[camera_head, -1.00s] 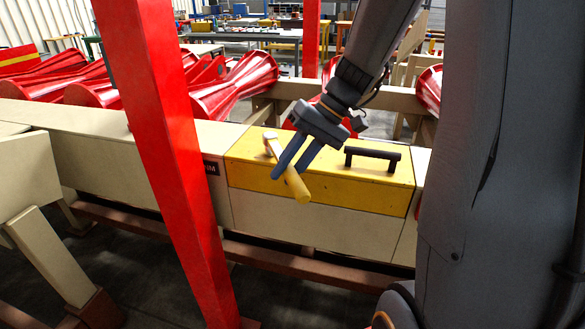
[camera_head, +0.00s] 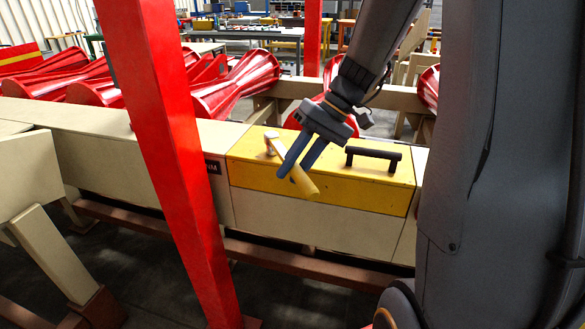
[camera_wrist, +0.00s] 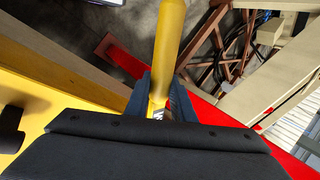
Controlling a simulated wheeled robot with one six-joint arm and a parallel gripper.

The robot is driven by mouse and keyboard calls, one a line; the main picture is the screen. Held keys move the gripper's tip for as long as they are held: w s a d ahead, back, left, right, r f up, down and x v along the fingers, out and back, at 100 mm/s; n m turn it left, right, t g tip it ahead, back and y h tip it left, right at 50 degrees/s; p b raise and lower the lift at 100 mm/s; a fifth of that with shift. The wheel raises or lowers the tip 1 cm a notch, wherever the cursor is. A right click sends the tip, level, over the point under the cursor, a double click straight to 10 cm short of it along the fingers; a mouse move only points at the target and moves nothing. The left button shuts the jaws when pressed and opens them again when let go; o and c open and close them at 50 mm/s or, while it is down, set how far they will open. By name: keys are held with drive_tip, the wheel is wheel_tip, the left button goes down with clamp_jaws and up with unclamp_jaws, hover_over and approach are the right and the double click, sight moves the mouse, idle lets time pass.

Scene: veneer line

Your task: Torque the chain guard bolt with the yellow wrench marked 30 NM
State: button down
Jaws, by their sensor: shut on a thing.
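The yellow wrench (camera_head: 305,182) lies slantwise over the top of the yellow chain guard (camera_head: 370,190), its handle pointing toward the front edge. Its metal head (camera_head: 271,139) is at the far left of the guard top, where the bolt itself is hidden. My gripper (camera_head: 297,170) is shut on the wrench's handle. In the wrist view the yellow handle (camera_wrist: 169,45) runs up from between the two blue fingers (camera_wrist: 158,98). No 30 NM marking is readable.
A black handle (camera_head: 373,155) stands on the guard to the right of my gripper. A red post (camera_head: 165,150) rises in front of the line at left. Red rollers (camera_head: 235,85) lie behind the cream beam.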

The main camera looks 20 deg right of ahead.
drive_tip(key=shift+r+p, duration=1.85)
drive_tip(key=shift+r, duration=0.65)
